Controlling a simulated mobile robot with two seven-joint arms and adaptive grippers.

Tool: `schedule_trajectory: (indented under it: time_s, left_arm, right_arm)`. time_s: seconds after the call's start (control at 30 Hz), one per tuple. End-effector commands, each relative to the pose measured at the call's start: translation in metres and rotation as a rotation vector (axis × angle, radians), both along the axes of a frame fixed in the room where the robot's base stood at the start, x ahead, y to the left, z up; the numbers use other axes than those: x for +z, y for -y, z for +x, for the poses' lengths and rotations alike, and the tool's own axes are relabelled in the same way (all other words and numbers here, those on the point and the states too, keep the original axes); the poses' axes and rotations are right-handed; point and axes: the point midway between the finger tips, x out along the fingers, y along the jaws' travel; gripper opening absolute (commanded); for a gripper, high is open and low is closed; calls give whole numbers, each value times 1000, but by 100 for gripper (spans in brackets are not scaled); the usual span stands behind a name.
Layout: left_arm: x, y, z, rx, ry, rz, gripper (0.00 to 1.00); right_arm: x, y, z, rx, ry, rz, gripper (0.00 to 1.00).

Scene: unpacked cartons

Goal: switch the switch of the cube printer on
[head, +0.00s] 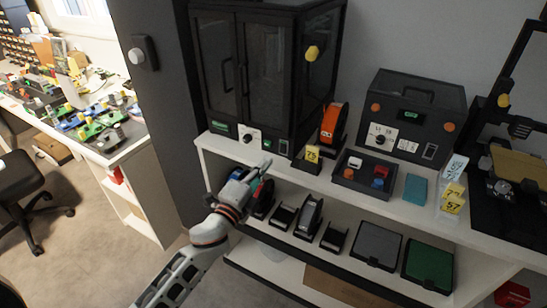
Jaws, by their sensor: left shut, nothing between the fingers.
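A tall black enclosed printer (215,60) with glass-like doors stands on the upper white shelf; it looks like the cube printer. Its lower front has a white dial (247,135), a small green light and a dark rocker switch (284,147) near the right corner. Whether that switch is on or off is too small to tell. My left gripper (264,166) is shut and empty, in front of and below the panel, just left of the switch in the picture. It appears apart from the printer. My right gripper is not in view.
A parts tray (345,180) and a black box with a dial (415,115) stand farther right. Spools and bins fill the lower shelf. A cluttered bench (125,150) is at left.

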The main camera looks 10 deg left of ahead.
Motion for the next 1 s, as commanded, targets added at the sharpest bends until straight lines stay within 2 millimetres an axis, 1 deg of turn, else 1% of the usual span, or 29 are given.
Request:
schedule_trajectory:
  time_s: [0.03, 0.1, 0.2, 0.3, 0.47, 0.9, 0.97, 1.0]
  left_arm:
    - [1, -3, -11, -1, -2, 2, 0]
    - [2, -6, -23, -1, -1, 1, 0]
    - [3, -10, -37, 0, -2, 1, 0]
    - [5, -13, -45, 0, -1, 0, 0]
    - [6, -15, -51, 0, 0, 0, 0]
    - [6, -15, -51, 0, 0, 0, 0]
    - [3, -15, -53, 0, -10, -11, 0]
    - [-3, -16, -55, 3, -27, -29, 0]
  right_arm:
    - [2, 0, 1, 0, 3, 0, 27]
    - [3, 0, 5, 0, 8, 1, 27]
    - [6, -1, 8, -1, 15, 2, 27]
    - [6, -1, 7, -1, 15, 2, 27]
    - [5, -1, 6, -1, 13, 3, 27]
    - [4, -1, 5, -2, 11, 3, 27]
    - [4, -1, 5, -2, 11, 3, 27]
    - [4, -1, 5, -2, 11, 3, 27]
